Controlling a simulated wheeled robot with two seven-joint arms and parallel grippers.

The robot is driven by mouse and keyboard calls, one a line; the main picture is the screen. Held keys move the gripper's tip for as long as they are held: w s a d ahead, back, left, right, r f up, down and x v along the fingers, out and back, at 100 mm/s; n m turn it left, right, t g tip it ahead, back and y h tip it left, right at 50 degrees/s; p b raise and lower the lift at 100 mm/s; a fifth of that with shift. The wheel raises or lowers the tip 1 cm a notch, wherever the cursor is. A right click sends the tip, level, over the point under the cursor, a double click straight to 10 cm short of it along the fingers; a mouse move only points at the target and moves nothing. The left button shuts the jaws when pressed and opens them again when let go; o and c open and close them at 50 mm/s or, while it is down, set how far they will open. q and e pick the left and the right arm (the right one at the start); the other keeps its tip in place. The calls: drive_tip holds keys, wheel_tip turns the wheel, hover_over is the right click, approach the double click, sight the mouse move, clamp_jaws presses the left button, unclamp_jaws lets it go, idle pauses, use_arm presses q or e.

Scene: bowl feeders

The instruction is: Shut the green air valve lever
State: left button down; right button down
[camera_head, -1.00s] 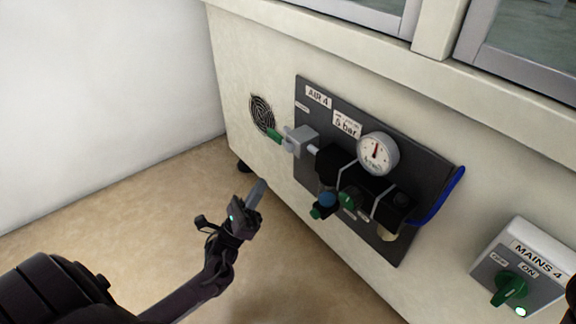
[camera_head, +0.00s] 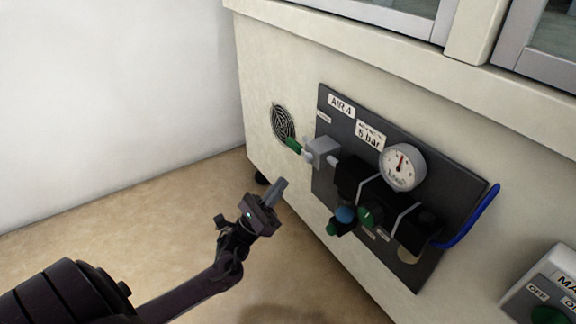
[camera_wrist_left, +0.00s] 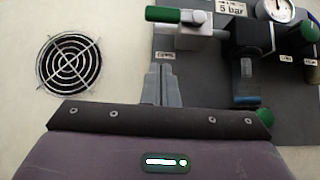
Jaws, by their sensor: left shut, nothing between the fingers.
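The green air valve lever (camera_head: 294,145) sticks out to the left of the grey valve body (camera_head: 322,152) on the dark AIR 4 panel (camera_head: 328,102). In the left wrist view the lever (camera_wrist_left: 163,15) lies level across the top, with the valve body (camera_wrist_left: 192,36) to its right. My left gripper (camera_head: 281,185) is shut and empty, below and left of the valve and apart from it. In the left wrist view its fingertips (camera_wrist_left: 160,72) point up, below the lever. My right gripper is not in view.
A blue hose (camera_head: 484,214) curves at the panel's right edge. A round vent (camera_head: 283,123) is left of the lever. The mains box (camera_head: 553,285) is at lower right.

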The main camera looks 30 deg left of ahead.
sight(299, 150)
use_arm(q)
wheel_tip(299, 150, up, 7)
drive_tip(key=w+d+b, duration=0.1)
drive_tip(key=w+b, duration=0.1)
drive_tip(key=shift+w, duration=0.35)
